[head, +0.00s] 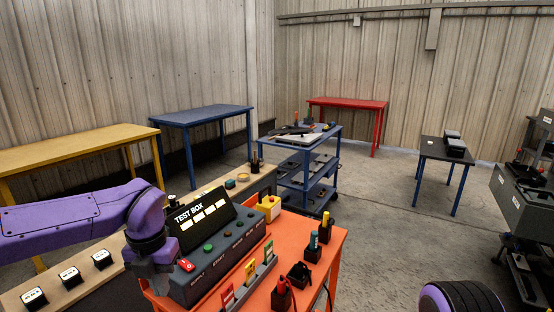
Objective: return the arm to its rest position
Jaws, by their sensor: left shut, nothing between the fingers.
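My purple left arm (65,222) comes in from the left in the head view, and its wrist bends down beside the left end of the test box. My left gripper (152,280) points down there, shut and empty; its fingertips are hard to make out against the dark shapes behind. The test box (216,251) stands on an orange table (325,262), with its label panel, a red switch (186,265) and a row of buttons facing me. My right gripper is not in view.
Coloured cards (250,270) stand in front of the box, with several small holders (313,250) to their right. A blue cart (300,165) stands beyond. The floor at centre right is clear.

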